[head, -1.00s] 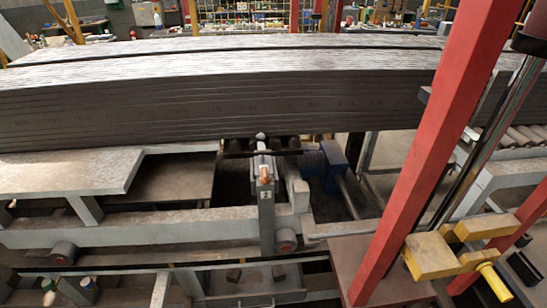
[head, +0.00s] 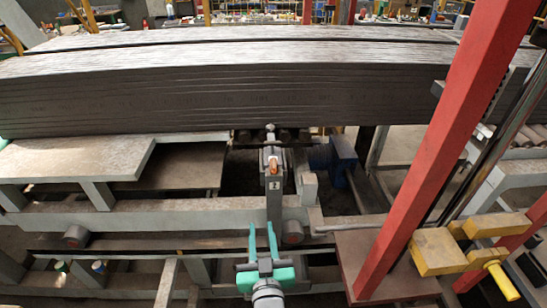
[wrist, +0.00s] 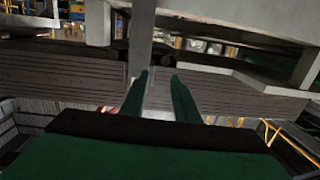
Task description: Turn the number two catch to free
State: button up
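The number two catch (head: 274,166) is a small copper-orange piece at the top of a grey upright post (head: 274,208) in the head view. A white label with a 2 (head: 274,185) sits just below it. My gripper (head: 262,226) has two teal fingers, spread apart with nothing between them. It is below the catch in the picture, in front of the post's lower part, apart from the catch. In the wrist view my gripper (wrist: 160,78) also shows open and empty, with a grey post behind it. I cannot make out the catch there.
A long dark layered stack (head: 200,95) lies across the back, above the post. A grey rail (head: 150,222) runs across the post's lower part. A red column (head: 440,150) and yellow blocks (head: 435,252) stand to the right. A blue part (head: 343,153) is right of the catch.

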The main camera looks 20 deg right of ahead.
aim_at(274, 169)
jog(key=shift+m+h, duration=0.3)
jog(key=shift+h, duration=0.2)
jog(key=w+d+r, duration=0.2)
jog(key=r, duration=0.2)
jog(key=w+d+r, duration=0.2)
jog(key=r, duration=0.2)
jog(key=w+d+r, duration=0.2)
jog(key=r, duration=0.2)
jog(key=shift+w, duration=0.15)
jog(key=x, duration=1)
jog(key=shift+w, duration=0.4)
jog(key=shift+s+d, duration=0.1)
jog(key=shift+c, duration=0.7)
grip_shut()
